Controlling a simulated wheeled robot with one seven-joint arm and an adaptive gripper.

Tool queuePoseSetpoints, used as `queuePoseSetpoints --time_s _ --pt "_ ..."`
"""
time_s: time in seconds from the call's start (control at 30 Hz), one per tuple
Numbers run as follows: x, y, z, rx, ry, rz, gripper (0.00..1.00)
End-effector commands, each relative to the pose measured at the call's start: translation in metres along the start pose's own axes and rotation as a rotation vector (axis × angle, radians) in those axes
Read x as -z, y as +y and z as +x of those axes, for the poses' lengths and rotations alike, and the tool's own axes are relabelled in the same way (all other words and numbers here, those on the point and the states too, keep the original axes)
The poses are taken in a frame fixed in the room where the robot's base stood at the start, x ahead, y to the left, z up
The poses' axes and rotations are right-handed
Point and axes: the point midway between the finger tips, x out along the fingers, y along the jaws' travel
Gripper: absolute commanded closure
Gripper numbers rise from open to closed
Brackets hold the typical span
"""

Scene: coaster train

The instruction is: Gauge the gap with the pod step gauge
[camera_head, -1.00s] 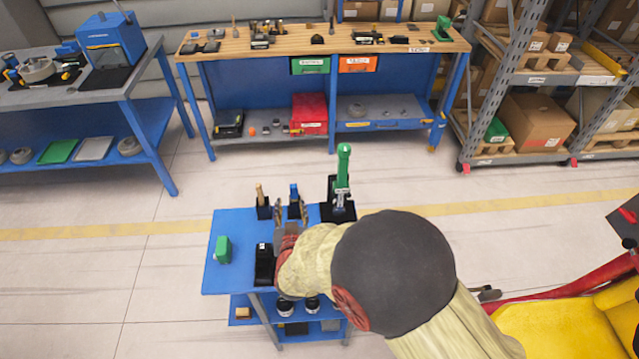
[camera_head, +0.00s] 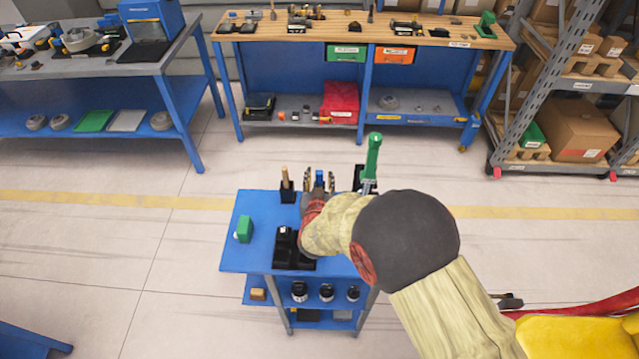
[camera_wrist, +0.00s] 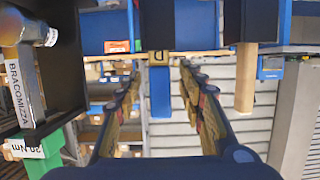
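A blue-handled tool (camera_head: 320,177) stands upright in a black holder at the far edge of the blue cart (camera_head: 247,262). I cannot tell for sure that it is the pod step gauge. My gripper (camera_head: 319,183) is open, with one finger on each side of the blue handle. In the wrist view the blue handle (camera_wrist: 160,92) shows between the parted fingers (camera_wrist: 157,100), with clear space on both sides. A small yellow mark is near it. The holder is partly hidden behind my gripper in the head view.
A wooden-handled tool (camera_head: 285,176) stands to the left and a green-handled torque wrench (camera_head: 373,156) to the right. A green block (camera_head: 244,229) and a black device (camera_head: 285,248) lie on the cart. Several dark-lidded jars stand on its shelf. Workbenches and racks stand behind.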

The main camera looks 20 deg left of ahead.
Motion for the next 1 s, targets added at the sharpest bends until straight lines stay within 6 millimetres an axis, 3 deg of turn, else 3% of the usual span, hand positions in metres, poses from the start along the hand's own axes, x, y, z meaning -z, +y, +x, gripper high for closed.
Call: queuePoseSetpoints --time_s 0.13,0.77,1.0 --pt "0.0001 -0.0001 -0.0004 0.000 0.000 0.000 0.64" --pt "-0.0001 -0.0002 -0.0006 0.000 0.000 0.000 1.00" --pt "0.0005 -0.0003 -0.0005 0.000 0.001 0.000 1.00"
